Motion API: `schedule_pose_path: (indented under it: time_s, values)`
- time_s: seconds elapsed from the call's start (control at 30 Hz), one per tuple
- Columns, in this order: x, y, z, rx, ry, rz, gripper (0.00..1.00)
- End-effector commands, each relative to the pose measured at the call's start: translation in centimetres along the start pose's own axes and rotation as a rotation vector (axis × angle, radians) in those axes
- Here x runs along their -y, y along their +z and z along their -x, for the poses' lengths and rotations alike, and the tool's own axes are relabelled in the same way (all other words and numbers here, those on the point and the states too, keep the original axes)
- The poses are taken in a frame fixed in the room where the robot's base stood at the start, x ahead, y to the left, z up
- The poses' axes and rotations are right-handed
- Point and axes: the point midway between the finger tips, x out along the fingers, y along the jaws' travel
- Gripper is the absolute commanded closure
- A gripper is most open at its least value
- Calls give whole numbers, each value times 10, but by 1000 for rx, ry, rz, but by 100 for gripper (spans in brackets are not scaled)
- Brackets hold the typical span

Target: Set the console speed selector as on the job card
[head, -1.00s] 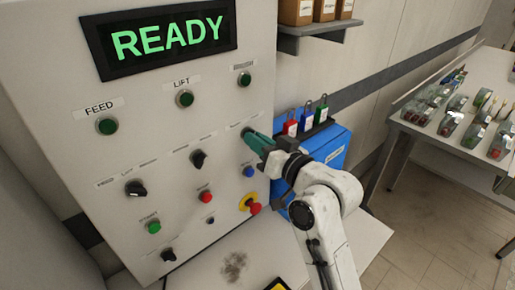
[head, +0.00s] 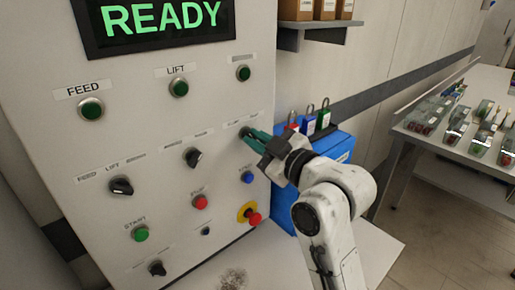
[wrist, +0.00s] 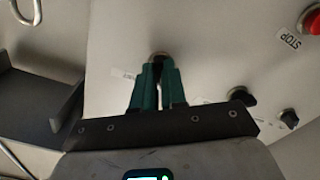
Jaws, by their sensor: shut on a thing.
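The grey console panel (head: 150,115) fills the left of the head view. My gripper (head: 247,134), with green fingers, is shut on a small selector knob at the panel's right side. The fingers hide most of this knob; its dark top (wrist: 158,55) shows between the fingertips in the wrist view, where my gripper (wrist: 158,72) also shows. Its label is too small to read and its pointer direction is hidden. Other black selectors sit at the middle (head: 193,157), left (head: 121,186) and bottom (head: 157,268). No job card is readable.
The display (head: 160,18) reads READY. A red stop button (head: 199,202), a green start button (head: 140,234) and a red emergency button (head: 253,218) lie below. A blue box (head: 335,150) with padlocks stands behind my arm. A table with bins (head: 450,135) is at the right.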

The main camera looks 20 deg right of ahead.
Motion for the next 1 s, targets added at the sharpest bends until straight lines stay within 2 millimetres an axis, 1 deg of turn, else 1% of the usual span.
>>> schedule_pose_path:
  time_s: [0.03, 0.2, 0.4, 0.93, 0.97, 1.0]
  values:
    - [1, 3, 0, 2, 0, 30, 100]
    - [1, 3, 0, 3, -1, 117, 100]
    - [1, 2, 0, 2, -2, 176, 100]
    - [1, 1, 0, 3, -3, 196, 100]
    - [1, 1, 0, 3, -3, 196, 86]
    - [1, 1, 0, 3, -3, 196, 83]
